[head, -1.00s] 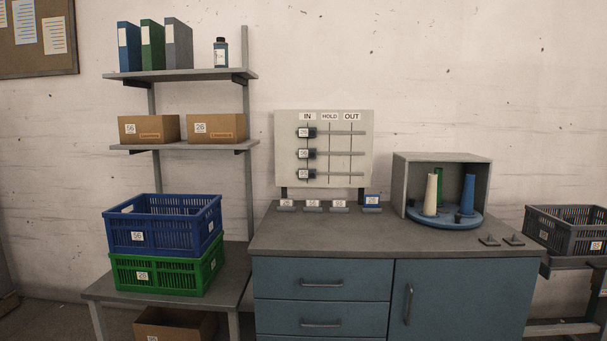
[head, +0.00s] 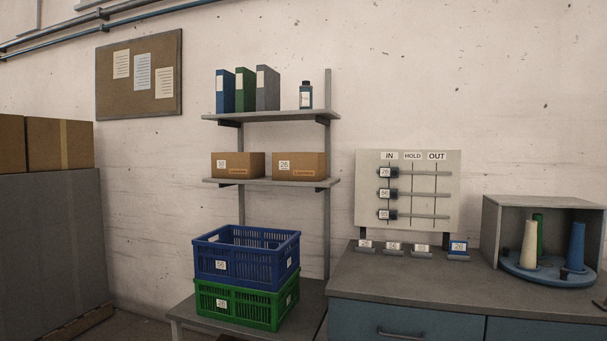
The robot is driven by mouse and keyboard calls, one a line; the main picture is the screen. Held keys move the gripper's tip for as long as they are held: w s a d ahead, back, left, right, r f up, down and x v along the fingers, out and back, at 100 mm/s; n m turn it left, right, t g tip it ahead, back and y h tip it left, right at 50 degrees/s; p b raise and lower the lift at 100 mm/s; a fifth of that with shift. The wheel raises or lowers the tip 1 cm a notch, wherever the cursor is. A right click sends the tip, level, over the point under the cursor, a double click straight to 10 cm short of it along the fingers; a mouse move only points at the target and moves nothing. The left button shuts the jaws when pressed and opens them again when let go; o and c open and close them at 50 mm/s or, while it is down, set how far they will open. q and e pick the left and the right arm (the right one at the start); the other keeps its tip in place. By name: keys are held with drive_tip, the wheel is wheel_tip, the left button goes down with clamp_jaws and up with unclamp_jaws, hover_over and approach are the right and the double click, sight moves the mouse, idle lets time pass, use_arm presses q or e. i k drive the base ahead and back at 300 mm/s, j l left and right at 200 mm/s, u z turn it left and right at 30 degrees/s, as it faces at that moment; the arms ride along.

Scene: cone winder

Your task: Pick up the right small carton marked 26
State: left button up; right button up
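The right small carton marked 26 (head: 308,166) is a brown box with a white label on its front. It stands on the lower wall shelf (head: 262,182). A similar small carton (head: 246,167) stands just left of it, a small gap between them; its label is too small to read surely. Neither of my grippers shows in the head view.
Above, the upper shelf (head: 285,115) holds binders and a dark bottle (head: 305,96). Below, a blue crate (head: 250,269) sits on a green crate (head: 222,316) on a low table. A worktop (head: 450,287) is right; large grey stack (head: 50,245) left.

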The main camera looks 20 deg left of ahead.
sight(286, 166)
drive_tip(key=i+j+z, duration=0.35)
drive_tip(key=i+j, duration=0.55)
